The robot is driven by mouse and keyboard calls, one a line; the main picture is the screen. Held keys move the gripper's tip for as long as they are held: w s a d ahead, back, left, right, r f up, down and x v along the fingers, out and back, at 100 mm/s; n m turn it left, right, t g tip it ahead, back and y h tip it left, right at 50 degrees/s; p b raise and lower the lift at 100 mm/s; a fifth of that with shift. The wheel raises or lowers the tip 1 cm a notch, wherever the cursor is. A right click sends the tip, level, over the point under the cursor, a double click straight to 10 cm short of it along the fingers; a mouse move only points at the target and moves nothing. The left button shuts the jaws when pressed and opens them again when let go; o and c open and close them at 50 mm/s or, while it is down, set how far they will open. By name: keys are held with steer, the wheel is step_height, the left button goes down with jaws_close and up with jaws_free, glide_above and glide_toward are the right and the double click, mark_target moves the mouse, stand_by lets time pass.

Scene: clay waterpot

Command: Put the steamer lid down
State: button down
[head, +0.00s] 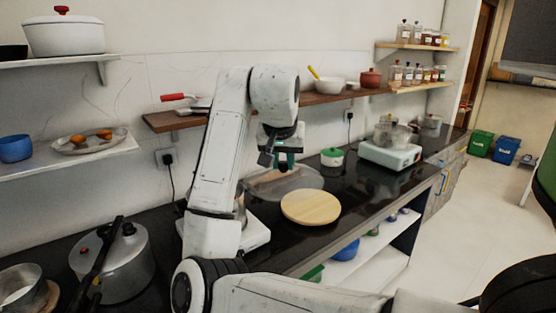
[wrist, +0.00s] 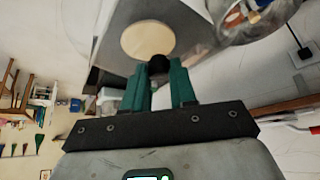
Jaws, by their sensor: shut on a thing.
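My gripper (head: 284,164) is above the black counter, shut on the dark knob (wrist: 159,66) of the see-through steamer lid (head: 300,181). In the head view the clear lid hangs below the fingers, behind the round wooden board (head: 311,208). In the wrist view the green fingers close on the knob, and the board (wrist: 148,40) shows beyond it. The lid's rim is hard to make out there. The gap between lid and counter cannot be judged exactly.
A metal pot (wrist: 235,30) with colourful contents shows in the wrist view. A white appliance (head: 256,235) is partly hidden by my arm. A wooden shelf (head: 180,121) runs behind.

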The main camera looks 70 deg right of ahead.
steer(key=shift+s+a+f, duration=0.25)
steer(key=shift+s+a, duration=0.3)
steer(key=w+a+f+n+t+y, duration=0.1)
steer(key=a+f+n, duration=0.4)
steer(key=a+f, duration=0.7)
steer(key=w+a+f+n+t+y, duration=0.2)
steer(key=w+a+f+n, duration=0.3)
steer(key=a+f, duration=0.7)
steer(key=w+a+f+n+t+y, duration=0.1)
steer(key=a+f+n, duration=0.4)
steer(key=a+f, duration=0.8)
steer(key=shift+w+a+t+y, duration=0.3)
steer(key=shift+w+a+y, duration=0.55)
steer(key=shift+w, duration=0.35)
steer(key=shift+s+d+f, duration=0.1)
steer(key=shift+s+f, duration=0.05)
steer(key=shift+f, duration=0.05)
steer(key=shift+w+r, duration=0.2)
